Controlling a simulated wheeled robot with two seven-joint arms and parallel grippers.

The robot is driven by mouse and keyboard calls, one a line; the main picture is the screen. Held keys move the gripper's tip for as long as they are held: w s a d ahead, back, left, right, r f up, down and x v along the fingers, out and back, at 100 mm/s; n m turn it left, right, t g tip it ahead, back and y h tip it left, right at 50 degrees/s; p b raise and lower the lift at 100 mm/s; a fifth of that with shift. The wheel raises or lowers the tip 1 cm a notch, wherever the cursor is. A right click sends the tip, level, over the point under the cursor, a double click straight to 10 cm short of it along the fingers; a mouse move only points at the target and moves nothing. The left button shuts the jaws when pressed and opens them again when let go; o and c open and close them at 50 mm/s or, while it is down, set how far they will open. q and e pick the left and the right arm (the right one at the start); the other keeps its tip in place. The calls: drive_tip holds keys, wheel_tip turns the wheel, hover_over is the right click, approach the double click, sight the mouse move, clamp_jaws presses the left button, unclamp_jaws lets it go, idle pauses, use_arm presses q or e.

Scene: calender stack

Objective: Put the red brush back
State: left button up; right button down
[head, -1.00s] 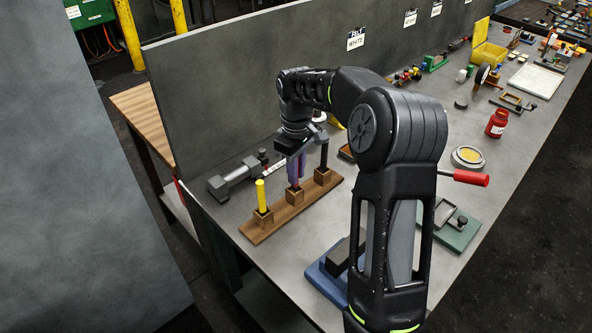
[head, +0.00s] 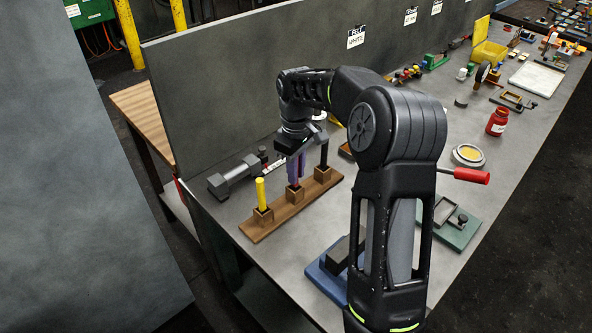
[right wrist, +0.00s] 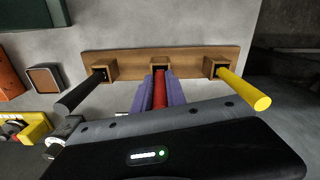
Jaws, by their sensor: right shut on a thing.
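The red brush (right wrist: 159,92) stands at the middle socket of the wooden rack in the right wrist view, its lower end at or in the socket; how deep I cannot tell. My right gripper (right wrist: 159,96) has purple fingers shut on the red brush from both sides. In the head view the right gripper (head: 296,170) is above the middle socket, and its fingers mostly hide the brush. The wooden rack (head: 279,217) lies on the bench, with a yellow handle (head: 260,191) in the near socket and a black handle (head: 324,155) in the far one. My left gripper is not in view.
A grey clamp-like tool (head: 233,178) lies left of the rack by the dark back panel (head: 230,90). A blue-based block (head: 333,262) stands to the right. A red-handled tool (head: 471,175), red jar (head: 497,122) and green-based fixture (head: 457,224) lie farther right.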

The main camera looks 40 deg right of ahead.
drive_tip(key=shift+f, duration=0.2)
drive_tip(key=c, duration=1.3)
unclamp_jaws()
wheel_tip(320, 180, up, 8)
drive_tip(key=shift+f+b, duration=0.1)
drive_tip(key=shift+b, duration=0.4)
